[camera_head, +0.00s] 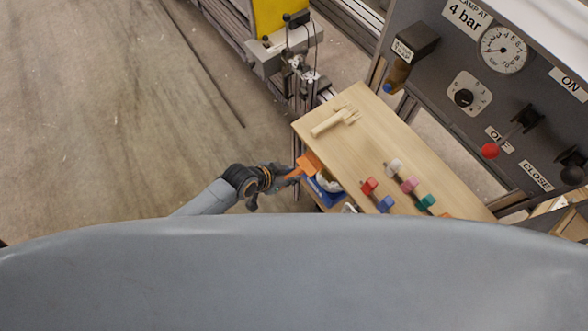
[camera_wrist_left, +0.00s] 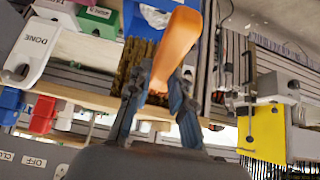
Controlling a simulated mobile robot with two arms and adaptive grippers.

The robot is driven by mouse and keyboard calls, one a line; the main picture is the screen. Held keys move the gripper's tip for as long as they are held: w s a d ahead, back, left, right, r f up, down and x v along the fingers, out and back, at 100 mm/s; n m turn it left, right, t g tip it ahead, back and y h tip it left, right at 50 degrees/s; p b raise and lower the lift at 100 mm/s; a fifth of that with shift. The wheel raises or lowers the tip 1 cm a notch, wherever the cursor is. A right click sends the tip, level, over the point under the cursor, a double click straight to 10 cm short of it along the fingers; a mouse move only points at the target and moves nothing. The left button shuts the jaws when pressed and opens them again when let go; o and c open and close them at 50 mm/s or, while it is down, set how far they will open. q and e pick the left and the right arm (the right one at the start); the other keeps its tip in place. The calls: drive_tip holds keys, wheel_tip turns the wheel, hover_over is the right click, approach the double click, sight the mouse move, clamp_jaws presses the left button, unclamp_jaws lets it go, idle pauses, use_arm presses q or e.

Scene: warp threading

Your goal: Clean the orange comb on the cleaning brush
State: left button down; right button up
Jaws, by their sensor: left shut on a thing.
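The orange comb (camera_head: 309,163) is held by my left gripper (camera_head: 290,174), which is shut on it, at the left edge of the wooden table. In the left wrist view the orange comb (camera_wrist_left: 176,45) rises between the two dark fingers of the left gripper (camera_wrist_left: 160,95). The cleaning brush appears in the wrist view as brown bristles (camera_wrist_left: 133,62) on a blue body, right behind the comb. In the head view the blue piece (camera_head: 323,191) lies just below and right of the comb. I cannot tell whether comb and bristles touch. My right gripper is not in view.
The wooden table (camera_head: 370,135) carries a pale wooden tool (camera_head: 335,121) and several coloured handled pieces, such as a red one (camera_head: 369,186). A grey control panel (camera_head: 440,75) with a gauge stands at the right. The floor at left is clear.

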use_arm(q)
drive_tip(key=s+a, duration=0.1)
drive_tip(key=s+a+p, duration=0.1)
drive_tip(key=a, duration=0.1)
drive_tip(key=shift+s+r, duration=0.1)
drive_tip(key=shift+r, duration=0.05)
drive_tip(key=shift+s+a+p, duration=0.25)
drive_tip(key=shift+s+a, duration=0.45)
drive_tip(key=shift+a, duration=0.25)
drive_tip(key=shift+s+a+p, duration=0.2)
drive_tip(key=shift+s+a, duration=0.5)
drive_tip(key=shift+a, duration=0.25)
